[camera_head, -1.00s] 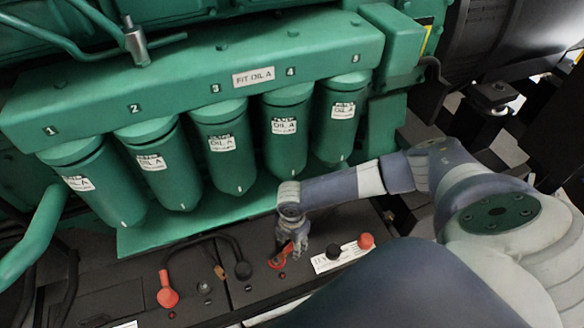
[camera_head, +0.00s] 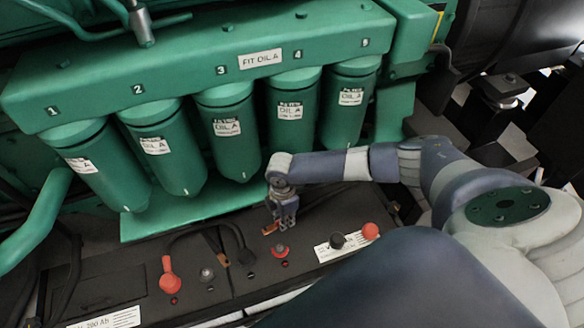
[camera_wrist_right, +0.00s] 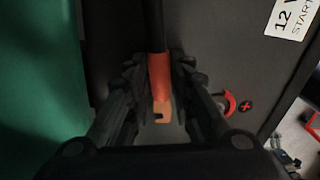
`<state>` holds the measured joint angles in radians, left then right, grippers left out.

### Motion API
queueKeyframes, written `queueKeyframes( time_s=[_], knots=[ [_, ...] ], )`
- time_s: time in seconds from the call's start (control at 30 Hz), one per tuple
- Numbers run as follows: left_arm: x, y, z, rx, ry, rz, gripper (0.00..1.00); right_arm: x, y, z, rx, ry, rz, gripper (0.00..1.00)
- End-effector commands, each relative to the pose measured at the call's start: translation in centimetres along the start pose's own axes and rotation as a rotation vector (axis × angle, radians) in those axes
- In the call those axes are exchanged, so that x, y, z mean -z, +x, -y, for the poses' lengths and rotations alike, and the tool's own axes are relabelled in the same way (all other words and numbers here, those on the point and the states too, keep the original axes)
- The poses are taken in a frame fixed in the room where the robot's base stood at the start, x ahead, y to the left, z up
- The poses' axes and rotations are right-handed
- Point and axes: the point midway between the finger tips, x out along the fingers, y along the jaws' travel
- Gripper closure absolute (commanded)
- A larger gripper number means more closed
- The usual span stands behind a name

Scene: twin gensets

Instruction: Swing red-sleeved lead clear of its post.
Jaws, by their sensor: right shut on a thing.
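The red-sleeved lead (camera_wrist_right: 159,70) shows in the right wrist view as an orange-red sleeve with a copper lug (camera_wrist_right: 162,108). My right gripper (camera_wrist_right: 160,95) is shut on the sleeve from both sides. In the head view my right gripper (camera_head: 284,218) hides most of the lead; the copper lug (camera_head: 269,229) shows beside the fingers. The post (camera_head: 280,250), with a red ring at its base, stands bare in front of the gripper. It also shows to the right of the fingers in the wrist view (camera_wrist_right: 229,103). The lug is apart from it. My left gripper is out of view.
Green oil filters (camera_head: 291,108) hang behind the batteries. A red boot (camera_head: 168,278) covers a post on the left battery (camera_head: 125,285). A black lead end (camera_head: 246,257) lies left of the bare post. Black (camera_head: 337,240) and red (camera_head: 370,231) caps stand to the right.

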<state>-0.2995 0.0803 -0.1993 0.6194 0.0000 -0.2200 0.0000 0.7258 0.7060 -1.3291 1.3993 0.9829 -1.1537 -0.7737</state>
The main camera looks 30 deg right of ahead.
Motion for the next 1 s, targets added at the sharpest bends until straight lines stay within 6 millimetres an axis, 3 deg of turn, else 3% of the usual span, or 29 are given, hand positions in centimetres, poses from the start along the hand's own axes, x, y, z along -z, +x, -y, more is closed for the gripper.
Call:
queueKeyframes(
  time_s=[0.37,0.4,0.47,0.5,0.83,1.0],
  knots=[
    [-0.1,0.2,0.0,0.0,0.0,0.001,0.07,-0.1,-0.1,-0.8,-0.001,0.026,0.003,1.0],
    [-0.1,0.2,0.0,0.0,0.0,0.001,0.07,-0.1,-0.1,-0.8,-0.001,0.025,0.003,0.74],
    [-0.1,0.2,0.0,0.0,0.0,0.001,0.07,-0.1,0.0,-0.8,-0.001,0.026,0.003,0.61],
    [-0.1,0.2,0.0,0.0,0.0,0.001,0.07,-0.1,0.0,-0.8,-0.001,0.026,0.003,0.59],
    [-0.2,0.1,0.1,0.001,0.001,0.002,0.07,0.0,0.0,-0.6,0.0,0.021,0.002,0.59],
    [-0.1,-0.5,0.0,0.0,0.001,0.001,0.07,-0.2,-0.2,0.8,-0.001,-0.034,0.004,0.59]
  ],
)
